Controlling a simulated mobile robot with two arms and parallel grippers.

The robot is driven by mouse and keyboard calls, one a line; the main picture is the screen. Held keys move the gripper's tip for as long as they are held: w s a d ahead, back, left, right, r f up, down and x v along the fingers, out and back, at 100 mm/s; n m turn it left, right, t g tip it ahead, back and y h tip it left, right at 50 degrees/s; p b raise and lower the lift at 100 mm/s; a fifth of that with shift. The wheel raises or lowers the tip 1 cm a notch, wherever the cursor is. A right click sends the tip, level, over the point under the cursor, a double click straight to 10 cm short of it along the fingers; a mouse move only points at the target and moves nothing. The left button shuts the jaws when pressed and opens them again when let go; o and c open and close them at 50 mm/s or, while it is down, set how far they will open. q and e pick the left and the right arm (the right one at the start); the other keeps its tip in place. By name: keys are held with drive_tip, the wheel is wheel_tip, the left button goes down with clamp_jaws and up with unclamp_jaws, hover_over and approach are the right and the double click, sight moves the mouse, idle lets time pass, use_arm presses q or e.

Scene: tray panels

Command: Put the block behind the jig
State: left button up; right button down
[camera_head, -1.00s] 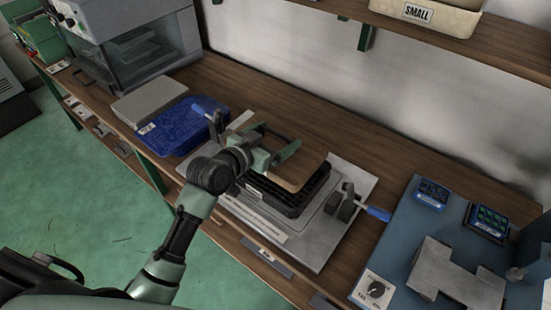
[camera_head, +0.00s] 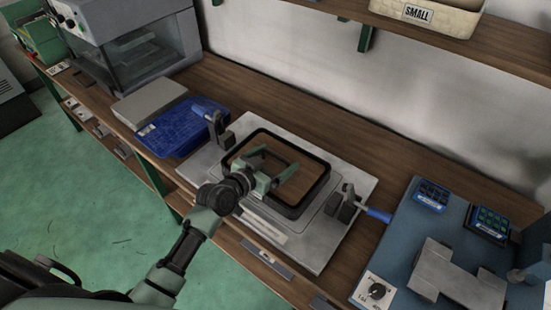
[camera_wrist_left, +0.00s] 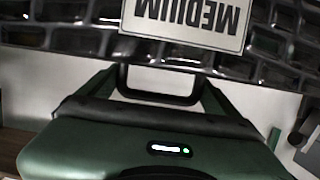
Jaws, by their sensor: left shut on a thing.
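A flat brown board (camera_head: 300,187) lies inside a dark rounded rim (camera_head: 290,212) on the pale grey jig plate (camera_head: 345,185). The hidden edges keep me from telling how deep the board sits. My right gripper is out of view. I see nothing else that is clearly a block.
Blue-handled clamps (camera_head: 350,205) stand on the jig's right and left sides. A blue tray (camera_head: 185,128) and a grey slab (camera_head: 150,100) lie to the left. A blue mat (camera_head: 400,250) with a grey fixture (camera_head: 455,278) is at right. Bare wood lies behind the jig.

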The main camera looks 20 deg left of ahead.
use_arm(q)
drive_tip(key=shift+f, duration=0.15)
drive_tip(key=o, duration=1.7)
